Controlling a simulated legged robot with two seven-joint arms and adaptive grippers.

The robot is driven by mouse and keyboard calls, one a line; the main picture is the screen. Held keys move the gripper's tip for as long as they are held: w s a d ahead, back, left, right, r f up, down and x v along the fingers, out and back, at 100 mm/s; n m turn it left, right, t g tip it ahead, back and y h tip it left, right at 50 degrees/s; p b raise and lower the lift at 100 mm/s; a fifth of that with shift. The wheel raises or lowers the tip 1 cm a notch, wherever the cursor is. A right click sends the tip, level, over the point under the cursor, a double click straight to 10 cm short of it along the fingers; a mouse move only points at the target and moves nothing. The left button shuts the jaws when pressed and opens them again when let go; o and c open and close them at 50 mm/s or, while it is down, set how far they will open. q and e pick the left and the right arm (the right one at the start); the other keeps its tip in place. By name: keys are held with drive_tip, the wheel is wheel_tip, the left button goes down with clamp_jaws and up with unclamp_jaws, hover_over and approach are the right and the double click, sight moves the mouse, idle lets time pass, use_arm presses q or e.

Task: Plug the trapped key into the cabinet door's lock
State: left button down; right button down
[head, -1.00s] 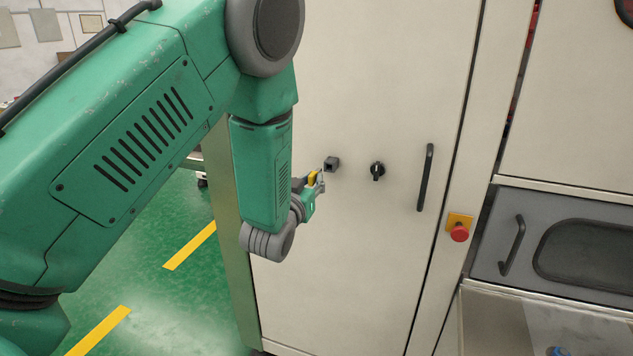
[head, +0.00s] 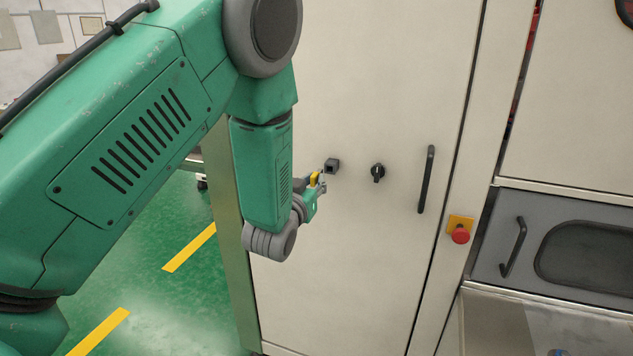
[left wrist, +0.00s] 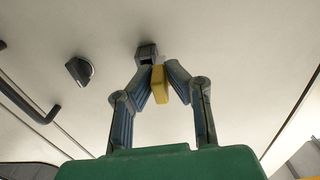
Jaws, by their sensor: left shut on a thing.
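The key is a small yellow piece (head: 314,179), held in my left gripper (head: 319,186) close to the cabinet door. It also shows in the left wrist view (left wrist: 159,84) between the fingers of the left gripper (left wrist: 161,76). The lock is a dark square block (head: 332,165) on the door, just beyond and above the fingertips. In the left wrist view the lock (left wrist: 147,50) is just past the key's far end, slightly left. I cannot tell whether key and lock touch. The key's tip is hidden or too small to see. My right gripper is not in view.
A black rotary knob (head: 378,172) and a long dark handle (head: 426,180) stick out of the cabinet door (head: 350,270) to the right of the lock. A red button on a yellow plate (head: 460,233) is farther right. Green floor is open at the left.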

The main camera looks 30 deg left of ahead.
use_arm(q)
drive_tip(key=shift+d+r, duration=0.1)
drive_tip(key=shift+d, duration=0.3)
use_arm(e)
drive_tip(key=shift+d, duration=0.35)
use_arm(q)
drive_tip(key=shift+d, duration=0.1)
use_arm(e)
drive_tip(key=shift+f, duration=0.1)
use_arm(q)
drive_tip(key=shift+w+d+r+h, duration=0.1)
drive_tip(key=shift+w+d+h, duration=0.1)
drive_tip(key=shift+h, duration=0.1)
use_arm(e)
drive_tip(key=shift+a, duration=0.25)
use_arm(q)
drive_tip(key=shift+d, duration=0.2)
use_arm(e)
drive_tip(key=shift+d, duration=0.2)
use_arm(q)
drive_tip(key=shift+a, duration=0.15)
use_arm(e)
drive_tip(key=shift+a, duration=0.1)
use_arm(q)
drive_tip(key=shift+b+x, duration=0.4)
drive_tip(key=shift+x, duration=1.15)
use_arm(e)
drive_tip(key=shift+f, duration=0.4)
